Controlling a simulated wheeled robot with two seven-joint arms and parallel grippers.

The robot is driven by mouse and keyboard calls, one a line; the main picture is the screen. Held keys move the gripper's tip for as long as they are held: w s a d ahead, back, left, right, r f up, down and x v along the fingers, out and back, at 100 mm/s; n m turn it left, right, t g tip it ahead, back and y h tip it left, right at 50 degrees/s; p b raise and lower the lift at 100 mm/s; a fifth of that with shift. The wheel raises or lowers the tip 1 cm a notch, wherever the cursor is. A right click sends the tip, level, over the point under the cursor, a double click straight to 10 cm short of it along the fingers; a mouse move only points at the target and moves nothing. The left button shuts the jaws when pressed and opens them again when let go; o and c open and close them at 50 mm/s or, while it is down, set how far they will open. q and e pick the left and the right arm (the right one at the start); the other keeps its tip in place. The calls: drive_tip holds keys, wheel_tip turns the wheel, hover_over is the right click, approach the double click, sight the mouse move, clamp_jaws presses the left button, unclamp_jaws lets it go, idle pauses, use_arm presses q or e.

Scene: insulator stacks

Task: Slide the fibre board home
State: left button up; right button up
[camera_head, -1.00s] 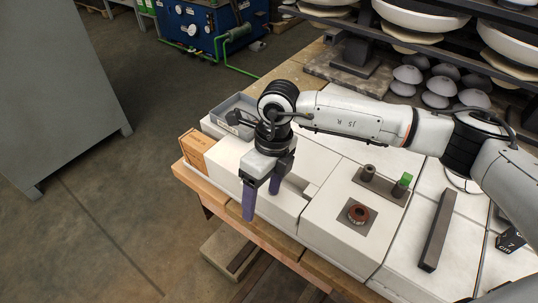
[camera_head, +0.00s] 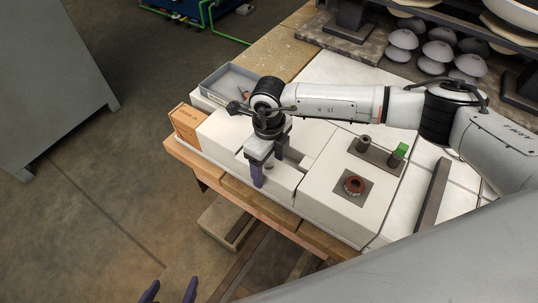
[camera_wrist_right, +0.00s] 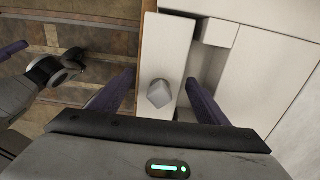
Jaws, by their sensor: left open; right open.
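A white slab (camera_wrist_right: 165,45) lies along the table's front edge with a small grey knob (camera_wrist_right: 159,94) standing on it. I cannot tell for sure that this slab is the fibre board. A recess (camera_wrist_right: 205,65) lies behind it in the larger white block (camera_head: 225,132). My right gripper (camera_head: 268,171) is open and points down, its purple fingers on either side of the knob in the right wrist view (camera_wrist_right: 160,80). I cannot tell whether they touch it. My left gripper (camera_head: 171,285) is open and empty at the bottom of the head view, over the floor in front of the table.
A brown box (camera_head: 187,122) stands at the table's left end beside a grey tray (camera_head: 230,82). To the right are a brown ring (camera_head: 354,185) on a dark plate, a bracket with a green piece (camera_head: 400,150) and a dark bar (camera_head: 431,197). Grey insulators (camera_head: 403,39) stand behind.

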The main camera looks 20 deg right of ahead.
use_arm(q)
drive_tip(key=shift+w+r, duration=0.1)
use_arm(e)
drive_tip(key=shift+f, duration=0.25)
drive_tip(key=c, duration=1.2)
use_arm(q)
drive_tip(key=shift+w+r, duration=0.1)
drive_tip(key=shift+w, duration=0.15)
drive_tip(key=shift+s+f+b, duration=0.2)
drive_tip(key=shift+f+b, duration=0.2)
drive_tip(key=shift+f, duration=0.05)
use_arm(e)
drive_tip(key=shift+w+d, duration=0.6)
drive_tip(key=shift+d, duration=0.1)
drive_tip(key=shift+c, duration=0.2)
drive_tip(key=o, duration=1.2)
drive_tip(key=shift+r, duration=0.1)
